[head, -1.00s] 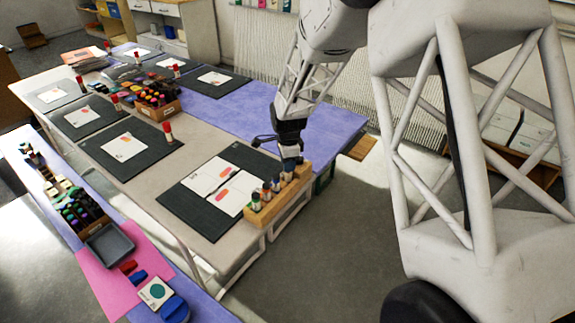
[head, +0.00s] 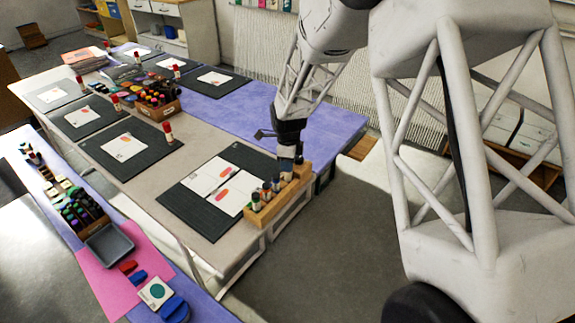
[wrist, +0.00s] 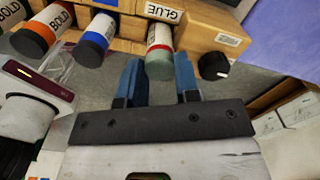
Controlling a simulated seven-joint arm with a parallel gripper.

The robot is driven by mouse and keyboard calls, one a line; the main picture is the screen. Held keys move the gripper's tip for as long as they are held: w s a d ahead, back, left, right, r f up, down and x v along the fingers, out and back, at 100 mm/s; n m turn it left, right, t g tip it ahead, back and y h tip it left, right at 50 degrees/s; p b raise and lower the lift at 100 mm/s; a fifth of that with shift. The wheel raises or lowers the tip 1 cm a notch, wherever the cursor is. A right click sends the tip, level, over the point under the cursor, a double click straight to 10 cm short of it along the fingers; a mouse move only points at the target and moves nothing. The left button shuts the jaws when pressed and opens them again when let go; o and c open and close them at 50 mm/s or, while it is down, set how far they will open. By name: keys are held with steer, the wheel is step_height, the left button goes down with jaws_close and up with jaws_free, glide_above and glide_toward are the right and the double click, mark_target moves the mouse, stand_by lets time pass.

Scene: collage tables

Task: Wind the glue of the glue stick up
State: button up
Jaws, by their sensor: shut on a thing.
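A glue stick (wrist: 161,42) with a white body, a red band and a grey-green end lies between the blue fingertips of my gripper (wrist: 160,68) in the wrist view. The word GLUE shows on a label beside its far end. My gripper (head: 289,170) points down at the far end of a wooden rack (head: 262,217) in the head view and is shut on the glue stick. The fingers and the wrist hide most of the stick there, and its glue end cannot be made out.
Markers lettered BOLD (wrist: 34,38) stand in the rack close to the held stick. A black knob (wrist: 214,66) is just right of the fingers. A dark mat (head: 185,205) with picture cards lies left of the rack. Purple table (head: 225,100) is largely clear behind.

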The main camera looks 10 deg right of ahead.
steer(key=shift+m, duration=0.6)
steer(key=o, duration=0.5)
steer(key=shift+r, duration=0.15)
steer(key=shift+r, duration=2.85)
